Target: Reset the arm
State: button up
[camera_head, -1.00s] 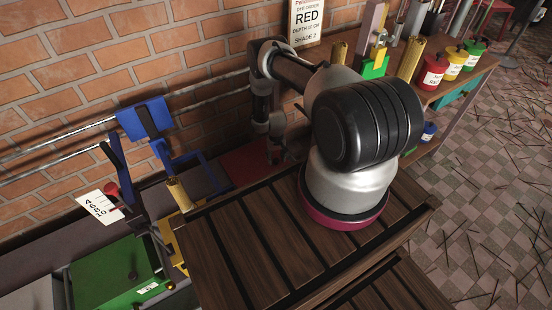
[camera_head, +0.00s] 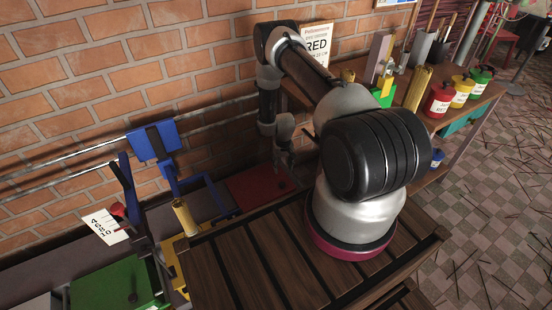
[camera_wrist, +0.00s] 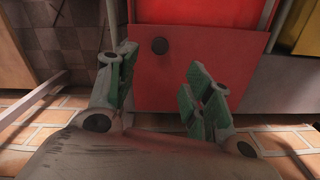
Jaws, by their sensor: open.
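My gripper (camera_wrist: 160,90) is open and empty in the wrist view, its green-padded fingers spread apart. Behind them in that view is a red panel (camera_wrist: 195,62) with a dark round knob. In the head view my arm is folded, and my gripper (camera_head: 287,160) hangs low near the brick wall, small and partly hidden behind my arm. It is above or beside a red block (camera_head: 258,187); I cannot tell whether they touch.
Left stand a blue machine (camera_head: 152,143), a gold cylinder (camera_head: 184,217) and a green box (camera_head: 112,286). On the right, a shelf holds a red pot (camera_head: 440,100), a yellow pot (camera_head: 461,92) and a green pot (camera_head: 480,76). Thin sticks litter the checkered floor (camera_head: 480,210).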

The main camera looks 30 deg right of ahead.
jog(key=s+a+g, duration=0.1)
jog(key=s+g, duration=0.2)
jog(key=s, duration=0.6)
jog(key=s+a+r, duration=0.1)
jog(key=s+r, duration=0.1)
jog(key=r, duration=1.2)
jog(key=s+a+r+n, duration=0.1)
jog(key=s+r, duration=0.2)
jog(key=r, duration=1)
jog(key=s+a+r, duration=0.1)
jog(key=s+r, duration=0.1)
jog(key=r, duration=1.2)
jog(key=s+a+r+t, duration=0.1)
jog(key=s+r+t, duration=0.1)
jog(key=s+r, duration=0.3)
jog(key=s+a+r+n+t, duration=0.1)
jog(key=s+r+t, duration=0.2)
jog(key=r, duration=0.8)
jog(key=s+a+r+t, duration=0.1)
jog(key=s+r+t, duration=0.1)
jog(key=s+r, duration=0.5)
jog(key=shift+a+r+n, duration=0.3)
jog(key=shift+a+r, duration=0.1)
jog(key=shift+r, duration=0.35)
